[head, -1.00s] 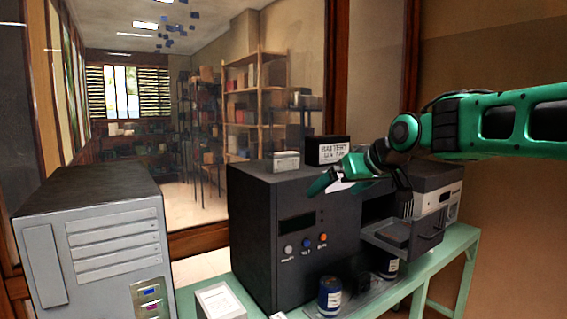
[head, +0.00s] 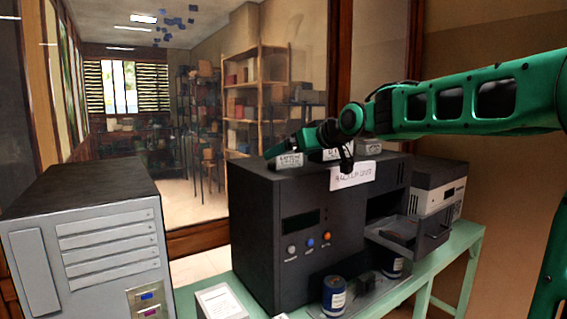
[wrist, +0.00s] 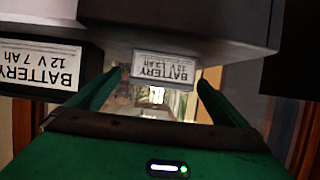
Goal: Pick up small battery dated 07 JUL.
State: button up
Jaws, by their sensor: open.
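On top of the black machine (head: 294,238) sits a small grey battery (head: 290,160) at the left of the top. In the wrist view, upside down, a small battery (wrist: 163,68) labelled "BATTERY 12 V" with a small Ah figure stands between my fingers' tips. No date is readable on it. A larger black battery (wrist: 45,65) labelled "BATTERY 12 V 7 Ah" is beside it at the left. My gripper (wrist: 161,78) is open, its fingers apart and empty. In the head view my gripper (head: 275,150) is just above the machine's top edge, partly covering the batteries.
A white paper label (head: 352,176) is at the machine's upper front edge. An open drawer (head: 408,236) juts out at the right. A blue can (head: 334,296) stands on the green bench (head: 447,262). A grey computer case (head: 88,245) stands at left.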

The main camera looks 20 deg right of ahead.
aim_at(291, 152)
jog(key=x, duration=0.3)
jog(key=shift+a, duration=0.15)
jog(key=c, duration=1.4)
jog(key=shift+c, duration=1)
jog(key=shift+r, duration=0.2)
